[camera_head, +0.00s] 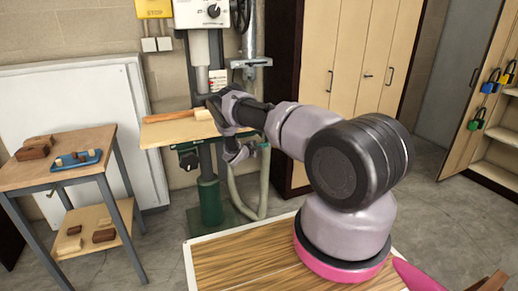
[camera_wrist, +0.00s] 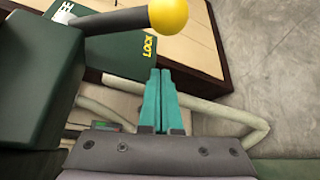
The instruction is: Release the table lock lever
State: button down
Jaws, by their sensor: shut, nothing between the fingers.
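The table lock lever (camera_wrist: 112,22) shows in the wrist view as a dark rod with a yellow ball knob (camera_wrist: 168,15). It comes from a dark green block (camera_wrist: 45,85). Yellow lettering reading LOCK (camera_wrist: 149,47) is on a green plate beside the knob, and other partly hidden lettering is at the upper left. My gripper (camera_wrist: 160,74) has its teal fingers together, empty, below the knob and apart from it in the picture. In the head view my gripper (camera_head: 243,153) is beside the drill press column, right of the green block under the wooden table (camera_head: 172,132); the lever cannot be made out there.
The drill press column (camera_head: 208,180) has a hose (camera_head: 263,185) beside it. A side table (camera_head: 75,155) with wood blocks and a blue tray stands at the left. Tall cabinets (camera_head: 365,60) stand behind my arm. A wood-topped bench (camera_head: 240,262) is in front.

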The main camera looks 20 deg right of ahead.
jog(key=shift+s+d+r, duration=0.15)
jog(key=shift+s+r, duration=0.1)
jog(key=shift+s, duration=0.35)
jog(key=shift+s+d+r, duration=0.1)
jog(key=shift+s+r, duration=0.15)
jog(key=shift+s, duration=0.4)
jog(key=shift+s+d+r, duration=0.15)
jog(key=shift+s+r, duration=0.1)
jog(key=shift+s, duration=0.35)
jog(key=shift+s, duration=0.1)
jog(key=shift+s+r+n, duration=0.15)
jog(key=shift+r+n, duration=0.05)
jog(key=shift+n, duration=0.1)
jog(key=shift+s+g, duration=0.2)
jog(key=shift+g, duration=0.1)
jog(key=s+r+n, duration=0.1)
jog(key=s+r, duration=0.3)
jog(key=r, duration=0.5)
jog(key=shift+s+d+r+n+g+y, duration=0.2)
jog(key=shift+s+n+g+y, duration=0.1)
jog(key=shift+s+g+y, duration=0.1)
